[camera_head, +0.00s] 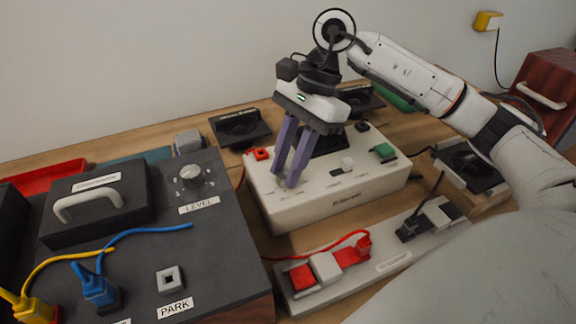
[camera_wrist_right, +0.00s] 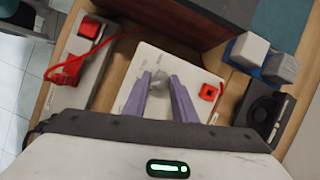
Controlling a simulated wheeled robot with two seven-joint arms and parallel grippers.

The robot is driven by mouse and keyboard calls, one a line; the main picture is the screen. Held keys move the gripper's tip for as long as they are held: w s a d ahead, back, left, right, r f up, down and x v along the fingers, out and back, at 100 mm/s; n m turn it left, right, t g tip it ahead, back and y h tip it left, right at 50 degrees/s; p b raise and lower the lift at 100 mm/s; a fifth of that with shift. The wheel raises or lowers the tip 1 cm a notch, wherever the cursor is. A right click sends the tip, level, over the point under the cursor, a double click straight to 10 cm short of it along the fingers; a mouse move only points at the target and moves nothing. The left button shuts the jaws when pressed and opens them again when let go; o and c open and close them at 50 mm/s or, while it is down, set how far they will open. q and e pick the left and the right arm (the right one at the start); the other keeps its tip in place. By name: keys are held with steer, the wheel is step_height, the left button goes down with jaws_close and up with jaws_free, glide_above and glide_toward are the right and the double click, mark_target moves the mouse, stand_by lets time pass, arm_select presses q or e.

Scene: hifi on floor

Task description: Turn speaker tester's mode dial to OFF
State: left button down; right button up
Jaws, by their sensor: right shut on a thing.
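The speaker tester (camera_head: 318,208) is a white box in the middle of the head view. It also shows in the wrist view (camera_wrist_right: 183,62). My right gripper (camera_head: 285,183) points down over the tester's left end, with its purple fingers at the panel. In the right wrist view a grey dial (camera_wrist_right: 159,84) sits between the fingertips, and the gripper is shut on it. The fingers hide most of this dial and its marks in the head view, so its setting cannot be read. A second pale knob (camera_head: 347,164) stands further right on the tester. My left gripper is not in view.
A dark panel with a LEVEL knob (camera_head: 191,174) stands left of the tester. A white strip with red plugs (camera_head: 325,268) lies in front. Speakers (camera_head: 240,128) stand behind and to the right. A red socket (camera_head: 258,154) and a green one (camera_head: 384,151) sit on the tester.

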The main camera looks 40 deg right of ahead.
steer(key=n+g, duration=0.1)
steer(key=n, duration=0.2)
steer(key=shift+w+b, duration=0.15)
steer(key=shift+b, duration=0.15)
steer(key=shift+n+g+h, duration=0.3)
steer(key=shift+n+g, duration=0.1)
steer(key=shift+n, duration=0.6)
steer(key=o, duration=1)
steer(key=shift+o, duration=0.2)
steer(key=p+v, duration=0.2)
steer(key=v, duration=0.8)
steer(key=shift+r, duration=0.2)
steer(key=shift+w, duration=0.1)
